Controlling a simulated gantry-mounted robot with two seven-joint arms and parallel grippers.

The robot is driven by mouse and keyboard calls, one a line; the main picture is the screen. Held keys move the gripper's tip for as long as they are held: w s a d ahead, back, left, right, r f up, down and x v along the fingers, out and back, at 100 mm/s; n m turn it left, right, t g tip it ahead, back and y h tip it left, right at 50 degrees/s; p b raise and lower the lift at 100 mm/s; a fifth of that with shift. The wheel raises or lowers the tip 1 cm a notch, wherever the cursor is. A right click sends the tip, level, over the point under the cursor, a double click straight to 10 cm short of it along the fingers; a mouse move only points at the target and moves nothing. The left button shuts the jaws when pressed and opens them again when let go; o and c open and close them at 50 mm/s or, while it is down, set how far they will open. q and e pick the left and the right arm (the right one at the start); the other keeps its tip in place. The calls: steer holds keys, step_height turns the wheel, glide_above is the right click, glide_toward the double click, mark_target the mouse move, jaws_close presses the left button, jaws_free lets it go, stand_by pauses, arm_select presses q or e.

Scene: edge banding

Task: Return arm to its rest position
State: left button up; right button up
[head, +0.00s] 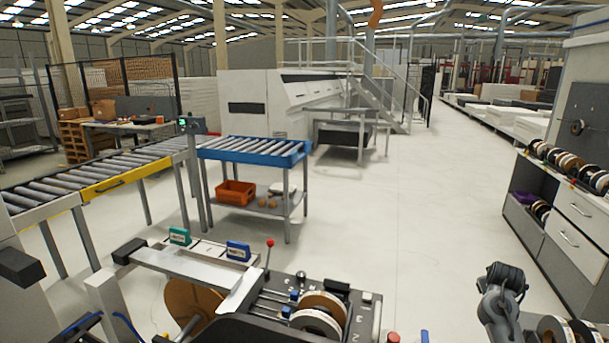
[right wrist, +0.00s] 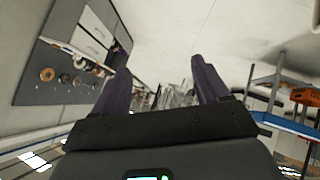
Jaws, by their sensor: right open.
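My right gripper (right wrist: 158,78) shows in the right wrist view with its two dark fingers spread apart and nothing between them. Behind the fingers that view shows floor, the grey cabinet and the blue-framed roller table, turned on their side. In the head view a grey jointed arm part (head: 503,295) stands at the lower right, over the floor and beside the cabinet; I cannot make out its fingertips there. My left gripper cannot be made out in either view.
The edge banding machine (head: 240,292) with edge-band rolls (head: 322,308) fills the bottom centre. A blue roller table (head: 255,150) with an orange bin (head: 236,191) stands behind it. A grey cabinet (head: 566,222) bearing several rolls stands at right. Floor between is clear.

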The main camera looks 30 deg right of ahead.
steer(key=w+a+f+n+t+y, duration=0.1)
steer(key=a+f+n, duration=0.35)
steer(key=a, duration=0.95)
steer(key=w+a+f+n+t+y, duration=0.15)
steer(key=a+f+n, duration=0.3)
steer(key=a, duration=0.95)
steer(key=s+a+f+n+g+y, duration=0.1)
steer(key=s+a+f, duration=0.2)
steer(key=s+a, duration=0.35)
steer(key=s+a+f+n+y, duration=0.1)
steer(key=s+a+f+n, duration=0.15)
steer(key=a, duration=0.65)
steer(key=s+a+f+n+g+y, duration=0.1)
steer(key=s+a+f+y, duration=0.1)
steer(key=s+a, duration=0.5)
steer(key=a+m+y, duration=0.3)
steer(key=a+m, duration=0.2)
steer(key=a, duration=0.6)
step_height(320, 180, up, 32)
steer(key=p, duration=3.3)
steer(key=shift+w+d+r+n, duration=0.2)
steer(key=shift+w+d+n, duration=0.05)
steer(key=shift+w+n, duration=0.15)
